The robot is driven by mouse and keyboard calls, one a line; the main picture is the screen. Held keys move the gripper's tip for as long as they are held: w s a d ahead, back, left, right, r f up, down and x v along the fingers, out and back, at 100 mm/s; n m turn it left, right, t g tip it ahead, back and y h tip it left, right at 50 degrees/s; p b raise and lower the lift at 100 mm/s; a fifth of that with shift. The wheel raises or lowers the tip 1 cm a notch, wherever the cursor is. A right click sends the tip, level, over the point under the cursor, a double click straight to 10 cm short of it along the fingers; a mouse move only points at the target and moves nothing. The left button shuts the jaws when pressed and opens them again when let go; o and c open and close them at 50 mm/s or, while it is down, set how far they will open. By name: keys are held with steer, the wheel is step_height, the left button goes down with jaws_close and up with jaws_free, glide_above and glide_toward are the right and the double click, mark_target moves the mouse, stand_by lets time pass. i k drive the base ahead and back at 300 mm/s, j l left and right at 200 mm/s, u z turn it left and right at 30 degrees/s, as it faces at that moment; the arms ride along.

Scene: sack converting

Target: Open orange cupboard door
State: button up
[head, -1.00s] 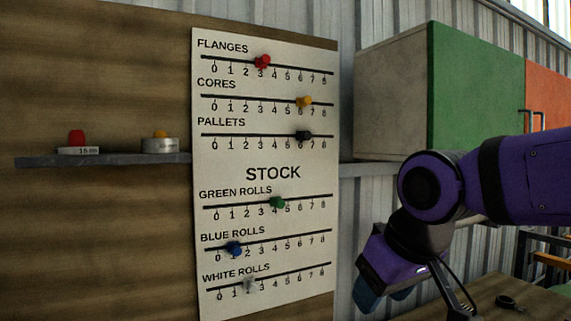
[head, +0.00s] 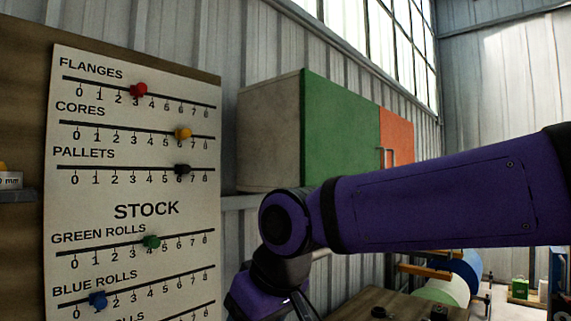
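The orange cupboard door (head: 398,132) is on the right part of a wall cupboard in the head view, beside a green door (head: 340,125). Both doors look shut. Upright bar handles (head: 387,157) stand close together where the two doors meet. My purple arm passes in front of and below the cupboard, hiding some of its lower right part. My arm's wrist end is at the bottom centre, below and left of the cupboard. The gripper fingers are outside the picture or hidden, so their state does not show.
A stock board (head: 140,190) with coloured pegs fills the left side. A wooden table (head: 365,303) with small dark items lies below my arm. Rolls (head: 450,280) on a rack stand farther back right. A small shelf (head: 17,195) sits at the far left.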

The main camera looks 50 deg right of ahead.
mark_target(397, 133)
steer(key=z, duration=0.4)
steer(key=k+z, duration=0.1)
steer(key=z, duration=0.3)
steer(key=l+z, duration=0.1)
steer(key=z, duration=0.7)
steer(key=k+l+z, duration=0.1)
steer(key=z, duration=0.3)
steer(key=l, duration=0.45)
steer(key=k+u, duration=0.05)
